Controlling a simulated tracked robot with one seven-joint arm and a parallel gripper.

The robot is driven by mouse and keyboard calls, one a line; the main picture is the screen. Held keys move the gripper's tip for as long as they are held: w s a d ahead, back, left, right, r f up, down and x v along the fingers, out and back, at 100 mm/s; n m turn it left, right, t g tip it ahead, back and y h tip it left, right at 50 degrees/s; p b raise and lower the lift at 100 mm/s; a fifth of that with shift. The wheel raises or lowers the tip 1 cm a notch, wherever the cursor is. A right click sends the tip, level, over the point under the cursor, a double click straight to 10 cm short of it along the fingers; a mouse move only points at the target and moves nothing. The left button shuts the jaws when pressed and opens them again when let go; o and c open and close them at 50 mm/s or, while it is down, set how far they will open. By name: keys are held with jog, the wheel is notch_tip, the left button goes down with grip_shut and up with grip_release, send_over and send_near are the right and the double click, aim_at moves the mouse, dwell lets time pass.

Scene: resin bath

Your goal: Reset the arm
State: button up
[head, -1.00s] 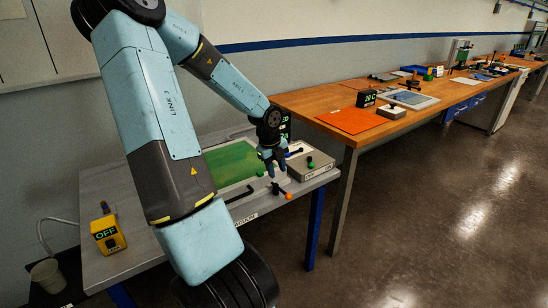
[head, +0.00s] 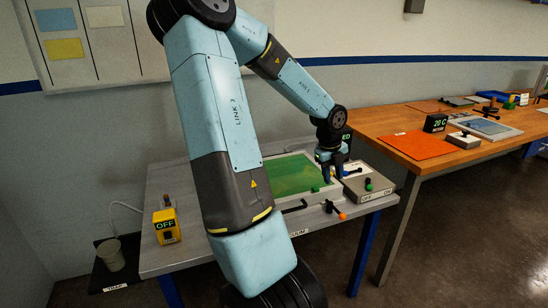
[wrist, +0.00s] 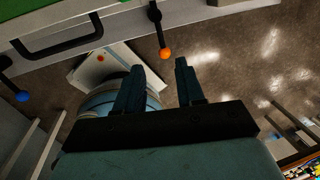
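My gripper (head: 332,172) hangs fingers down over the right part of the grey bench (head: 190,195), between a green panel (head: 290,175) and a grey switch box with a green knob (head: 368,186). My arm is bent, reaching out and down to it. In the wrist view my gripper (wrist: 158,74) has its two fingers apart with nothing between them. An orange-tipped lever (wrist: 165,52) shows just beyond the fingertips in that view. I cannot tell the exact gap between the gripper and the bench top.
A yellow box reading OFF (head: 166,227) stands at the bench's left. A grey cup (head: 110,256) sits on a low black shelf. A black handle (head: 293,208) lies along the bench front. A wooden bench (head: 475,162) with an orange mat (head: 416,145) stands right. Floor in front is clear.

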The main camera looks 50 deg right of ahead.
jog(key=w+a+r+n+t+y, duration=0.2)
jog(key=w+a+r+n, duration=0.2)
jog(key=w+a+n, duration=0.45)
jog(key=w+a+r+n+t+y, duration=0.2)
jog(key=w+a+r+n, duration=0.3)
jog(key=a+n, duration=0.7)
jog(key=s+a+r+n+t, duration=0.1)
jog(key=s+a+r+n, duration=0.1)
jog(key=a+r+n, duration=0.2)
jog(key=s+a+r+n+h, duration=0.1)
jog(key=s+a+r+n, duration=0.2)
jog(key=a+n, duration=0.7)
jog(key=s+a+r+n+t+h, duration=0.1)
jog(key=a+r+n, duration=0.4)
jog(key=a, duration=0.7)
jog(key=shift+s+a+r+n+t, duration=0.15)
jog(key=shift+s+r+n+t, duration=0.15)
jog(key=shift+s+n, duration=0.55)
jog(key=shift+w, duration=0.15)
